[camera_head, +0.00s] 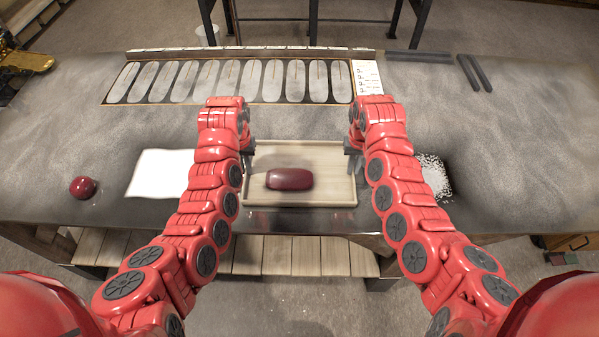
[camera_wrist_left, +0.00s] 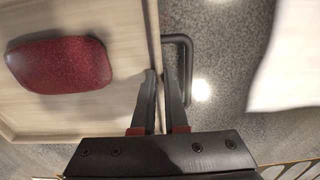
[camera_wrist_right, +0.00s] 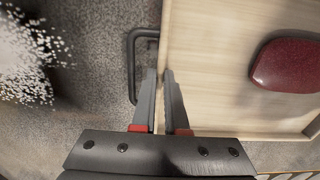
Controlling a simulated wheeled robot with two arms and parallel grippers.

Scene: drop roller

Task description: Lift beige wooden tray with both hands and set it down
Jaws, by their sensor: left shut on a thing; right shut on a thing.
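The beige wooden tray (camera_head: 330,188) is at the front middle of the table, with a dark red rounded block (camera_head: 290,179) lying in it. The block also shows in the left wrist view (camera_wrist_left: 60,65) and the right wrist view (camera_wrist_right: 288,66). My left gripper (camera_wrist_left: 160,75) is shut on the tray's left side wall, beside a dark handle (camera_wrist_left: 180,60). My right gripper (camera_wrist_right: 160,75) is shut on the tray's right side wall, beside another dark handle (camera_wrist_right: 134,60). I cannot tell whether the tray touches the table.
A white sheet (camera_head: 160,174) lies left of the tray, and a red ball (camera_head: 83,187) sits farther left. White granules (camera_head: 436,175) lie on a dark patch at the right. A long panel with several oval slots (camera_head: 240,80) spans the back.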

